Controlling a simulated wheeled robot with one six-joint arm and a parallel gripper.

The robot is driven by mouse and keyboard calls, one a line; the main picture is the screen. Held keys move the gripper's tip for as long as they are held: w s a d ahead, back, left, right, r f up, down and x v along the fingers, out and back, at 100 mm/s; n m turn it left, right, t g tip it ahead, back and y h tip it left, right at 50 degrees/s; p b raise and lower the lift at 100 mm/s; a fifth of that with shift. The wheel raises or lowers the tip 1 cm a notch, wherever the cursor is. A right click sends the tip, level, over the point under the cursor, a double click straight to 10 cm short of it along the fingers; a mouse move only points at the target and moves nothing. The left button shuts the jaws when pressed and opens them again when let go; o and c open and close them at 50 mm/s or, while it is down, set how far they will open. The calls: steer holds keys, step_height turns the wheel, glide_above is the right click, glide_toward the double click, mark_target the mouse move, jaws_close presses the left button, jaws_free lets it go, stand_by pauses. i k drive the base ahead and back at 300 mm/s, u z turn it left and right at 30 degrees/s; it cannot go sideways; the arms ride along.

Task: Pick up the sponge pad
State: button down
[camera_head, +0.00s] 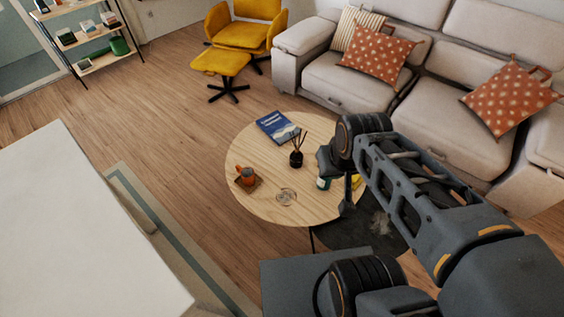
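A small yellow thing (356,181), perhaps the sponge pad, shows at the right side of the round wooden table (247,206). My arm hides most of it, so I cannot be sure what it is. My gripper (337,184) hangs over the right part of the table, just left of the yellow thing in the picture. Its fingers are dark and partly overlapped by the wrist, and I cannot tell whether they are open or shut. No held object is clearly visible.
A grey sofa (345,84) stands behind. A white surface (85,230) fills the left foreground.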

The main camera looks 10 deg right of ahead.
mark_target(357, 179)
steer(key=z, duration=0.85)
